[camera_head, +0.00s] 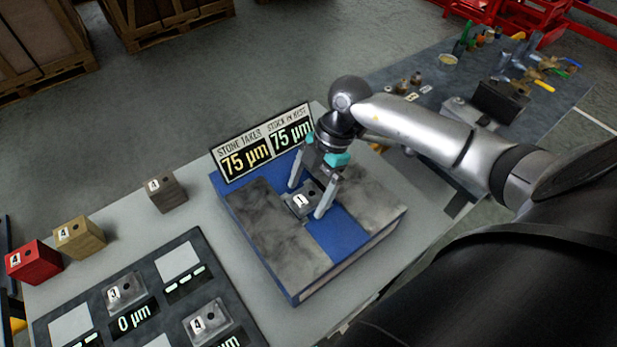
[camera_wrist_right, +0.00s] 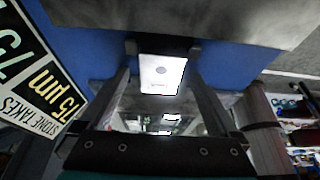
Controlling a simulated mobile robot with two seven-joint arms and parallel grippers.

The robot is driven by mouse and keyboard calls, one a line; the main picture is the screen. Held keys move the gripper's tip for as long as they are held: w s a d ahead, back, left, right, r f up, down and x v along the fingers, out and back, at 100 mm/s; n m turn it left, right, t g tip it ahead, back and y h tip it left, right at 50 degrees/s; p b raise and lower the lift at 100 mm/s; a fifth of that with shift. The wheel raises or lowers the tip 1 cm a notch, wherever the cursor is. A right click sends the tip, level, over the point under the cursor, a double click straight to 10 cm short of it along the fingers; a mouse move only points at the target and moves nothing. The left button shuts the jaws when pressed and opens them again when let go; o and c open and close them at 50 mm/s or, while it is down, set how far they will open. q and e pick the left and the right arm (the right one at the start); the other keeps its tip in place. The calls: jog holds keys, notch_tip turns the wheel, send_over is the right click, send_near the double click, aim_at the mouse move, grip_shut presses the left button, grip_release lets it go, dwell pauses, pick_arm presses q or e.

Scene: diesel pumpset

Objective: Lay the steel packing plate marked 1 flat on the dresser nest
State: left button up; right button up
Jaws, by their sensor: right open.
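The steel packing plate marked 1 (camera_head: 301,203) is a small grey plate with a dark hole. It looks flat on the blue strip of the dresser (camera_head: 326,236), between two grey stone slabs; full contact underneath cannot be made out. My right gripper (camera_head: 308,191) is open, with its two fingers pointing down on either side of the plate. In the right wrist view a bright, glaring plate face (camera_wrist_right: 162,75) lies between the spread fingers, over blue. My left gripper is not in view.
A sign reading 75 µm twice (camera_head: 262,146) stands behind the dresser. A dark tray (camera_head: 188,265) with plates marked 3 and 4 lies at the left. Red (camera_head: 34,260), tan (camera_head: 80,238) and brown (camera_head: 166,193) blocks stand on the grey bench, with bare room between.

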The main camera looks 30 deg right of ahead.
jog(key=shift+f, duration=0.1)
jog(key=v, duration=1.5)
jog(key=shift+r, duration=0.2)
jog(key=shift+d+p, duration=0.1)
jog(key=shift+p, duration=0.2)
notch_tip(320, 180, up, 6)
jog(key=p, duration=0.6)
